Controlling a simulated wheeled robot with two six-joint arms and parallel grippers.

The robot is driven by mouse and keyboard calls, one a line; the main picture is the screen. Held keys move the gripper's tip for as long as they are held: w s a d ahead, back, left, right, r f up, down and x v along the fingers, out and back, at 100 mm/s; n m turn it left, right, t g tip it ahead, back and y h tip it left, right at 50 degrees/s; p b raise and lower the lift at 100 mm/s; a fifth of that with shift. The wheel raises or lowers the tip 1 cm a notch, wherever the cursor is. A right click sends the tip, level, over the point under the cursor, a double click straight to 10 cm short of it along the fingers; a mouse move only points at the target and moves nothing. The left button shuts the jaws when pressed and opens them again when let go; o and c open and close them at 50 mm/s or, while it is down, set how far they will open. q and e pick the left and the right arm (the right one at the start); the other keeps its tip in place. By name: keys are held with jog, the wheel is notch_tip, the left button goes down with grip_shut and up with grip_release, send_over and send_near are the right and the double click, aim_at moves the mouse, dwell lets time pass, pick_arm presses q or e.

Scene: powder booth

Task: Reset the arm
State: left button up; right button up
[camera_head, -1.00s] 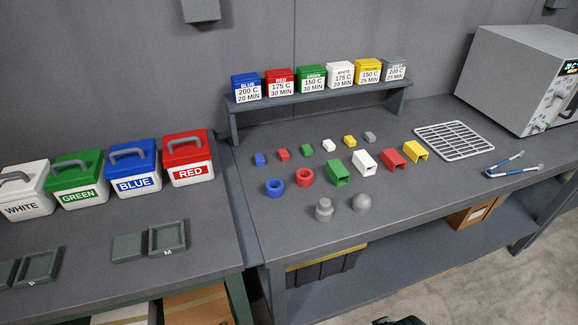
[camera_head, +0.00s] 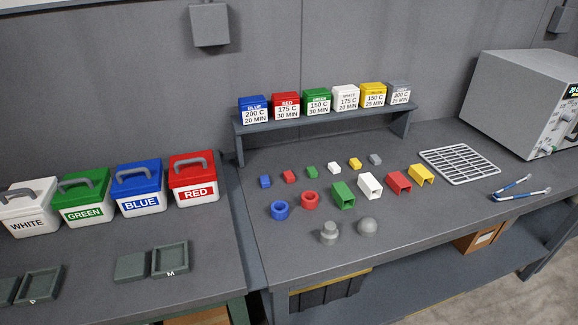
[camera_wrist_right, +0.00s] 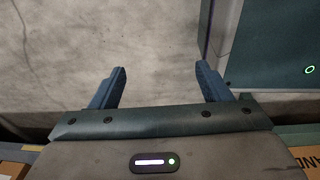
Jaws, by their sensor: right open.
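My right gripper (camera_wrist_right: 161,84) shows in the right wrist view with its two dark blue fingers spread apart. Nothing is between the fingers, and grey floor (camera_wrist_right: 150,45) lies beyond them. In the head view neither of my grippers shows. My left gripper is in none of the present views.
The right bench (camera_head: 420,225) holds several small coloured parts, a wire rack (camera_head: 459,165), tongs (camera_head: 521,191) and a grey oven (camera_head: 525,95). A shelf (camera_head: 325,115) carries several labelled boxes. The left bench holds lidded tubs such as the red one (camera_head: 194,180) and dark trays (camera_head: 170,259).

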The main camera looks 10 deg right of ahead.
jog(key=s, duration=0.1)
jog(key=s+f, duration=0.1)
jog(key=s, duration=0.1)
jog(key=shift+s+f, duration=0.2)
jog(key=shift+f, duration=0.15)
dwell(0.4)
